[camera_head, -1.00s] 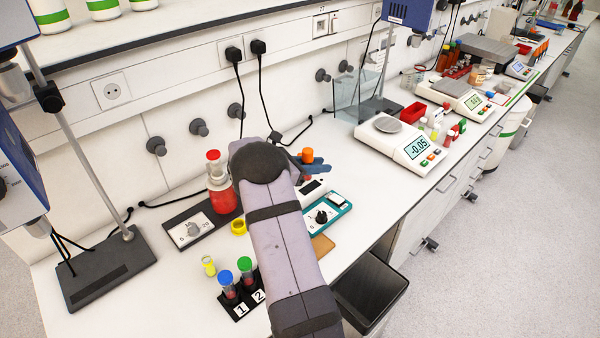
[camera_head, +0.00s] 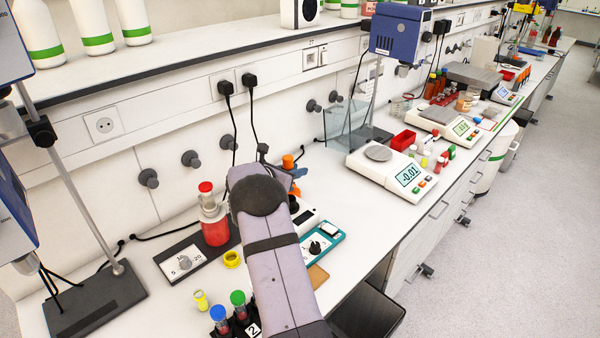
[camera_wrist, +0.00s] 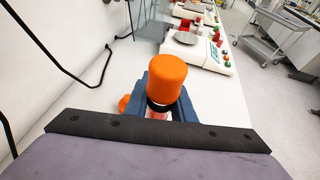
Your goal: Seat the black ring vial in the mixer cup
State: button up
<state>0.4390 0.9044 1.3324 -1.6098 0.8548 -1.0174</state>
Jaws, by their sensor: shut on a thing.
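An orange-capped vial (camera_wrist: 166,82) with a black ring under its cap stands between the dark blue fingers of my gripper (camera_wrist: 160,112) in the wrist view. The gripper is shut on it. In the head view its orange cap (camera_head: 288,161) shows just beyond my wrist, beside the blue fingers (camera_head: 299,172); the lower vial is hidden. A teal-based device (camera_head: 322,246) with a black dial stands right of my arm, a white body with a black part (camera_head: 306,217) behind it. I cannot make out the mixer cup; my arm covers much of that area.
A red flask (camera_head: 214,230) stands on a dark dial plate left of my arm. A yellow ring (camera_head: 232,259) and capped vials in a black rack (camera_head: 238,328) are nearer. A balance (camera_head: 392,175) stands to the right. Another orange piece (camera_wrist: 124,103) shows beside the fingers.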

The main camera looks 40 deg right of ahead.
jog(key=shift+f, duration=0.3)
jog(key=shift+f+b, duration=1.35)
jog(key=shift+f, duration=0.65)
jog(key=shift+b, duration=0.4)
jog(key=shift+f+b, duration=2.05)
jog(key=shift+b, duration=0.05)
dwell(0.8)
jog(key=o, duration=1.1)
